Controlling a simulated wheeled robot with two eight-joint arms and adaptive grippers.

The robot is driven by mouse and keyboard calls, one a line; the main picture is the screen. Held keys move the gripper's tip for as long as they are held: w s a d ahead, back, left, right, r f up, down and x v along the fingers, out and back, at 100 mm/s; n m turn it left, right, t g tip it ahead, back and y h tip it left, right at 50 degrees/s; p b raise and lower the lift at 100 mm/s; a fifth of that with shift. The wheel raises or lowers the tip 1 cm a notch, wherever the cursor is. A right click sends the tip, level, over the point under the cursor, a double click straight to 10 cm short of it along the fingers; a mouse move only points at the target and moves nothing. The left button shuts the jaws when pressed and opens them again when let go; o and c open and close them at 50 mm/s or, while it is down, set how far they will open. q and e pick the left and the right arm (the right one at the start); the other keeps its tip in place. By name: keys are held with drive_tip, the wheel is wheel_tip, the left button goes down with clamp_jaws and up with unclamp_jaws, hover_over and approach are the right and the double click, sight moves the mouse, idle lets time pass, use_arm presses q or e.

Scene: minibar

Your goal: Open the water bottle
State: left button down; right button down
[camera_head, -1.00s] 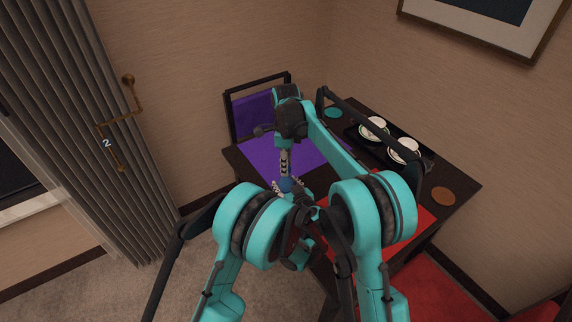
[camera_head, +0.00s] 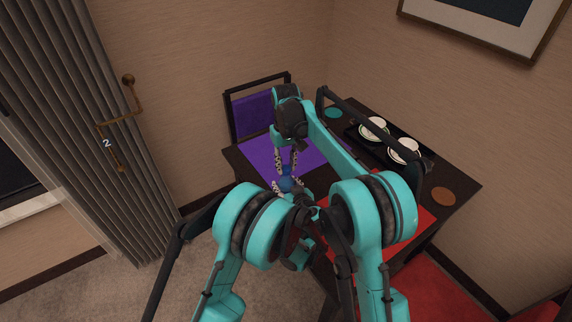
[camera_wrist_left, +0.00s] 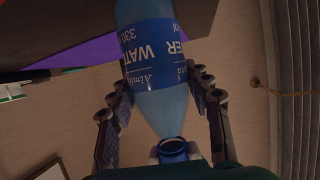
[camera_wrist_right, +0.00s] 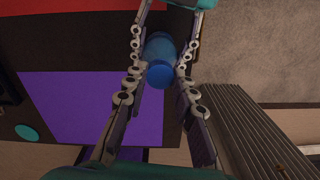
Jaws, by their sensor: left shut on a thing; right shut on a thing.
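The blue water bottle (camera_wrist_left: 150,58) carries a "WATER" label and appears upside down in the left wrist view, with its blue cap (camera_wrist_left: 173,150) toward the lower edge. My left gripper (camera_wrist_left: 160,85) has its fingers on both sides of the bottle's body and is shut on it. My right gripper (camera_head: 286,168) reaches from above and is shut at the bottle's cap end. In the right wrist view the cap (camera_wrist_right: 160,74) faces the camera between the right fingers (camera_wrist_right: 165,36) and is still on the bottle. The head view shows little of the bottle (camera_head: 286,184).
The dark table (camera_head: 460,188) bears a purple mat (camera_head: 255,152), a teal coaster (camera_head: 333,113), a brown coaster (camera_head: 443,196) and a black tray (camera_head: 427,168) with white cups (camera_head: 403,151). A purple-backed chair (camera_head: 250,115) stands behind. Curtains (camera_head: 95,150) hang at left.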

drive_tip(key=n, duration=1.4)
drive_tip(key=shift+n, duration=0.3)
drive_tip(key=n, duration=0.3)
drive_tip(key=shift+n, duration=0.4)
drive_tip(key=shift+r, duration=0.2)
drive_tip(key=shift+r, duration=0.95)
